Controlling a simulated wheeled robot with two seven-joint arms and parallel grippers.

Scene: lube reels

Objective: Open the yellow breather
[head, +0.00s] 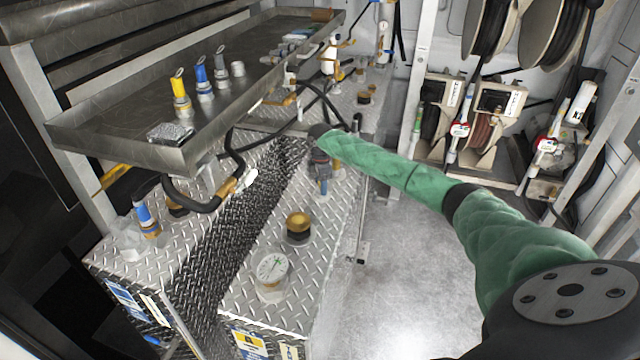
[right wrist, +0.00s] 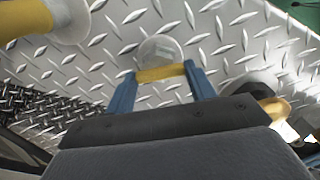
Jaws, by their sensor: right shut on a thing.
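My right gripper (head: 321,186) is at the far part of the near diamond-plate tank top, at the end of my green-sleeved arm. The right wrist view shows its two blue fingers (right wrist: 161,85) closed on the sides of a yellow part, which I take to be the yellow breather (right wrist: 162,73). A pale round base shows just beyond it, against the plate. In the head view the gripper mostly hides the held part, so I cannot tell there whether it is open. My left gripper is not in view.
A metal tray (head: 120,125) holds yellow, blue and grey fittings at upper left. A blue-banded fitting (head: 147,216) stands on the left tank. The floor (head: 405,260) at right is clear.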

